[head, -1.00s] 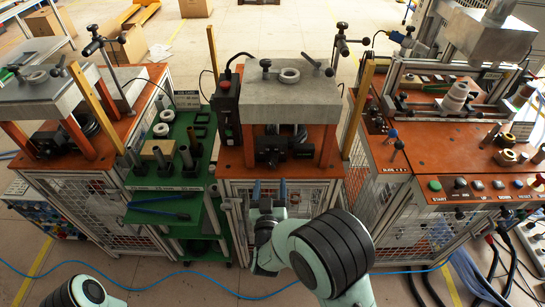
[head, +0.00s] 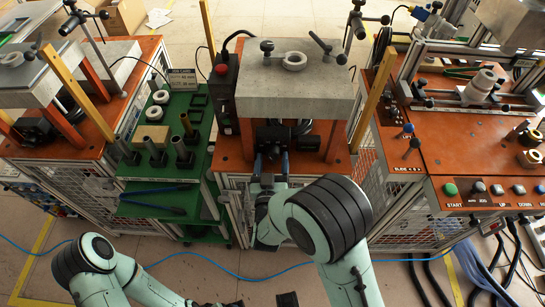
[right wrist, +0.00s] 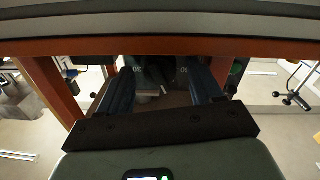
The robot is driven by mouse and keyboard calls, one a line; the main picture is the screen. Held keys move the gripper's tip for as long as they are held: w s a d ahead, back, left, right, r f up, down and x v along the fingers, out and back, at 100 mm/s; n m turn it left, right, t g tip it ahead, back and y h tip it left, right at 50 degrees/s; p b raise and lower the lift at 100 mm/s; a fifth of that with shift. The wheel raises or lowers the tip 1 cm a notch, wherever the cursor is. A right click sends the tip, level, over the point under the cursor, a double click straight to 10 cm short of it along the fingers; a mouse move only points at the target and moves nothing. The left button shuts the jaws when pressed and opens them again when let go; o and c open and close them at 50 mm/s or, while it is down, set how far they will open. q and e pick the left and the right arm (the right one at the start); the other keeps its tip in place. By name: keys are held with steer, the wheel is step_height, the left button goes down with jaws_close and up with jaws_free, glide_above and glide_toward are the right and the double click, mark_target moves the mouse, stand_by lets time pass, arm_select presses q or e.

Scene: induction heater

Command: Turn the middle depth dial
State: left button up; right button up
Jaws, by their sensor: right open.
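The middle depth dial is on the black unit (head: 272,137) under the grey block of the middle station. In the right wrist view, a dark dial face (right wrist: 158,74) with pale numerals shows between the fingers. My right gripper (head: 271,166) is open, its two blue-grey fingers pointing at the front of the black unit. In the right wrist view, the fingers (right wrist: 160,78) stand apart on both sides of the dial. I cannot tell whether they touch it. My left arm shows at the bottom left; only dark parts near its end show at the bottom edge.
The grey block (head: 290,95) rests on orange legs above the dial, leaving little room overhead. A green rack (head: 160,185) with posts and rings stands to the left. An orange bench (head: 450,150) with buttons stands to the right. A yellow post (head: 372,100) rises beside the middle station.

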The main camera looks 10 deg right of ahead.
steer(key=shift+s, duration=0.1)
steer(key=c, duration=1.1)
arm_select(q)
steer(key=shift+s, duration=0.1)
arm_select(e)
steer(key=shift+o, duration=0.2)
arm_select(q)
steer(key=shift+f, duration=0.2)
arm_select(e)
steer(key=m+b, duration=0.3)
steer(key=shift+f+m, duration=0.1)
steer(key=shift+m, duration=0.2)
steer(key=m+b, duration=0.3)
steer(key=shift+m+b, duration=0.3)
steer(key=shift+b, duration=0.05)
arm_select(q)
steer(key=w+a+f+t+b, duration=0.1)
steer(key=w+f+t, duration=0.1)
steer(key=w+f, duration=0.3)
steer(key=shift+a+f+y, duration=0.15)
steer(key=shift+f+y, duration=0.15)
steer(key=shift+f, duration=0.65)
arm_select(e)
steer(key=shift+r+m, duration=0.2)
steer(key=shift+m, duration=0.7)
